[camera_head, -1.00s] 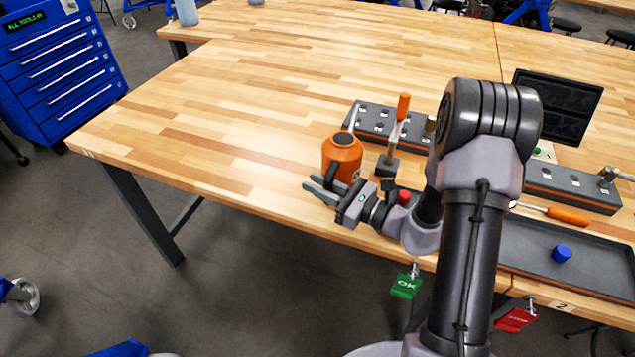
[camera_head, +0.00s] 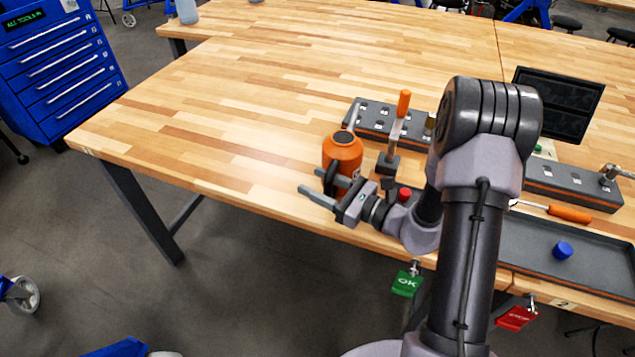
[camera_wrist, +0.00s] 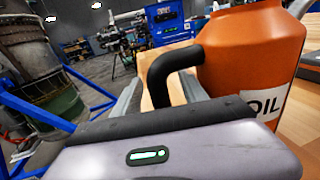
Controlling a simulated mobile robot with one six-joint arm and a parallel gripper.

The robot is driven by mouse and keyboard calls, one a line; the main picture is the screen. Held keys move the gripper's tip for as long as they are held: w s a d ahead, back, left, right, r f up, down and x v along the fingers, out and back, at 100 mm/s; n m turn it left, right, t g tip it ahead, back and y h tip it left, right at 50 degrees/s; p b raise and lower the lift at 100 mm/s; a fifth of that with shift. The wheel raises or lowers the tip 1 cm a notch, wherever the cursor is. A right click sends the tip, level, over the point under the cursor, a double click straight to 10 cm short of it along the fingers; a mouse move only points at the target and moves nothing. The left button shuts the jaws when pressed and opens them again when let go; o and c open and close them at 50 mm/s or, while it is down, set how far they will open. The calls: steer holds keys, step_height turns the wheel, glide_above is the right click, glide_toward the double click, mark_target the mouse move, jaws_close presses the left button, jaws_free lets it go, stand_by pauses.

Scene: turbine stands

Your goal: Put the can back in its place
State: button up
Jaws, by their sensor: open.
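The orange oil can (camera_head: 343,150) stands upright on the wooden table near its front edge, with a dark cap, a grey spout and a black handle. In the wrist view the can (camera_wrist: 255,55) fills the upper right, with part of an "OIL" label showing. Its black handle (camera_wrist: 172,68) curves out toward my gripper. My gripper (camera_head: 320,184) is open, with its fingers at the front of the can, beside the handle. In the wrist view my gripper's fingers (camera_wrist: 160,98) are partly hidden by its body. I cannot tell whether the handle lies fully between them.
A grey tool rack (camera_head: 375,122) lies behind the can, and an orange-handled tool (camera_head: 398,125) stands in a block to its right. A red cap (camera_head: 404,194) is close to my wrist. A dark tray (camera_head: 590,262) is at the right. The table's left part is clear.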

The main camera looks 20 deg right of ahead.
steer(key=shift+b+v, duration=0.6)
steer(key=shift+v, duration=2.95)
